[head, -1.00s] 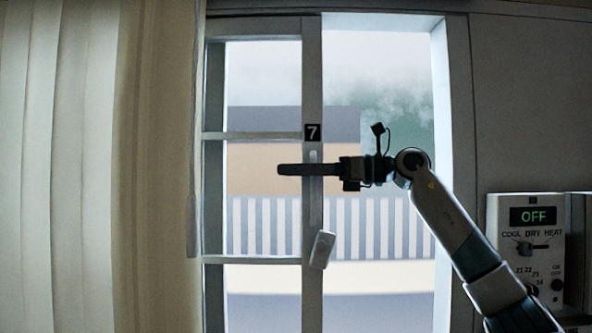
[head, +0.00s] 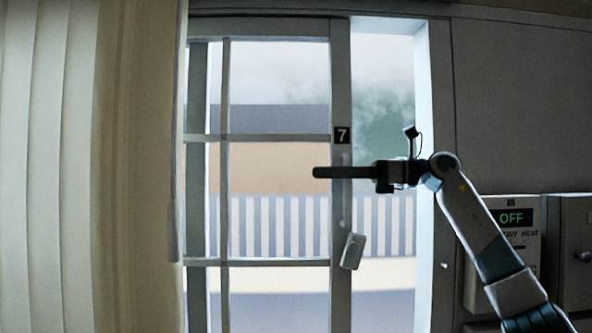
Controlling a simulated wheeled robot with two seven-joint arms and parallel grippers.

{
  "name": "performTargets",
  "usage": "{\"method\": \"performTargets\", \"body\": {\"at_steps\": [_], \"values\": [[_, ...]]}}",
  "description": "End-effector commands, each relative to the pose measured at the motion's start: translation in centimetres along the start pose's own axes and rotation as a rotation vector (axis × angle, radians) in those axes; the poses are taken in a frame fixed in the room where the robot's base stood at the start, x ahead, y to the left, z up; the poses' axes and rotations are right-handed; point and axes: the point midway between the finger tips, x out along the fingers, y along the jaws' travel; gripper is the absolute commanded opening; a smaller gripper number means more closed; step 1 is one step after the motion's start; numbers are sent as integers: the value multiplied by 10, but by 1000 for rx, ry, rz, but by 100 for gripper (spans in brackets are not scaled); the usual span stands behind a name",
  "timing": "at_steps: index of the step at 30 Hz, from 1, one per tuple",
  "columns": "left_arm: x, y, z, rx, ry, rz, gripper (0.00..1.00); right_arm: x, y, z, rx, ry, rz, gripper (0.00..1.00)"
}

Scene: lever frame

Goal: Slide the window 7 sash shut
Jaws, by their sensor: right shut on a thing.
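The window 7 sash (head: 340,95) is a grey framed pane with a black "7" label on its right stile. It stands partly open, with a gap between that stile and the right jamb (head: 422,110). A pale vertical handle (head: 346,210) runs down the stile below the label. My right gripper (head: 335,172) reaches across the stile from the right at the handle's upper part and is shut on the handle; its fingers hide part of it. A small white tag or box (head: 352,251) hangs tilted at the handle's lower end. My left gripper is not in view.
Cream curtains (head: 60,160) hang at the left, beside the frame. A control box (head: 505,250) reading "OFF" is on the right wall, partly behind my right arm. A grey cabinet (head: 577,250) stands beside it.

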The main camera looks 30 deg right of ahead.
Motion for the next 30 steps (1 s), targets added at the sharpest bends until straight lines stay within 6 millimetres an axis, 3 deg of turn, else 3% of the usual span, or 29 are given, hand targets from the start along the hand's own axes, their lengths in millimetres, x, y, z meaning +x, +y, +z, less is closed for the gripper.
{"method": "performTargets", "body": {"at_steps": [3, 9, 22, 23, 24, 30], "values": [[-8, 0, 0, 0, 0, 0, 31, -30, -7, 3, 3, -4, -5, 0], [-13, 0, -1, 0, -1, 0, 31, -57, -12, 2, 1, -4, -3, 0], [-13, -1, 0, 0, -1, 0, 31, -63, -13, 2, 0, -4, 0, 0], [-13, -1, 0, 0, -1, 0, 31, -63, -13, 2, 0, -4, 0, 19], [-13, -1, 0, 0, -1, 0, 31, -63, -12, 2, 0, -4, 0, 28], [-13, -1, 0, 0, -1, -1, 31, -63, -13, 1, 0, -3, 0, 30]]}}
